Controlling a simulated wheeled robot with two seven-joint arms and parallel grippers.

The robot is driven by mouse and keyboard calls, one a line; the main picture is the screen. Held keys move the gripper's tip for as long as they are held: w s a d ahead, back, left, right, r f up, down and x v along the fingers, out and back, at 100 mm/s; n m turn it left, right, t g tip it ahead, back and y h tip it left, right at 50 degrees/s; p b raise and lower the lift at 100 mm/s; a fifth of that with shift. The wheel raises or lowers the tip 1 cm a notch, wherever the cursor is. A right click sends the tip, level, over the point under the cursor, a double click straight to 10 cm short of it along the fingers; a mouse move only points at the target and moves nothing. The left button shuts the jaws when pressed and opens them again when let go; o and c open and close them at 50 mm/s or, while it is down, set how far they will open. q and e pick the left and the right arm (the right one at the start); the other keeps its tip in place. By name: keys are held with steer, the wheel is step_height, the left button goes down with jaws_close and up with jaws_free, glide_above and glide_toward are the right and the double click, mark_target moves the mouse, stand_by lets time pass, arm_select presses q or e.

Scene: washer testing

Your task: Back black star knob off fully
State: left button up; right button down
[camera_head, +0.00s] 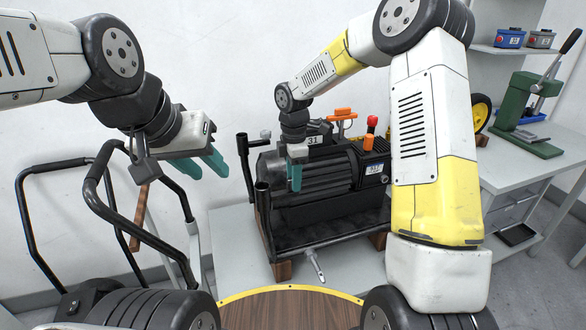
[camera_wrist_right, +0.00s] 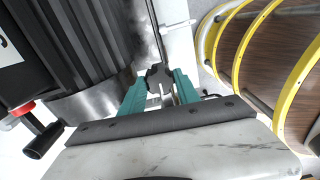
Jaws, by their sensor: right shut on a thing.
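The black star knob (camera_wrist_right: 157,75) is between the teal fingertips of my right gripper (camera_wrist_right: 160,90) in the right wrist view. The gripper is shut on it. In the head view my right gripper (camera_head: 294,178) reaches down at the front of the dark ribbed motor unit (camera_head: 318,185), and the knob is hidden there. My left gripper (camera_head: 203,166) is open and empty. It hangs in the air left of the unit, apart from it.
The unit stands on wooden blocks on a pale table (camera_head: 228,238). A black-handled trolley (camera_head: 100,195) stands at left. A green press (camera_head: 527,115) is on the right bench. An orange-handled part (camera_head: 341,114) sits behind the unit.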

steer(key=shift+w+r+n, duration=0.1)
steer(key=shift+n, duration=0.2)
stand_by(0.4)
steer(key=c, duration=0.9)
jaws_free()
step_height(320, 180, up, 7)
steer(key=shift+r, duration=0.35)
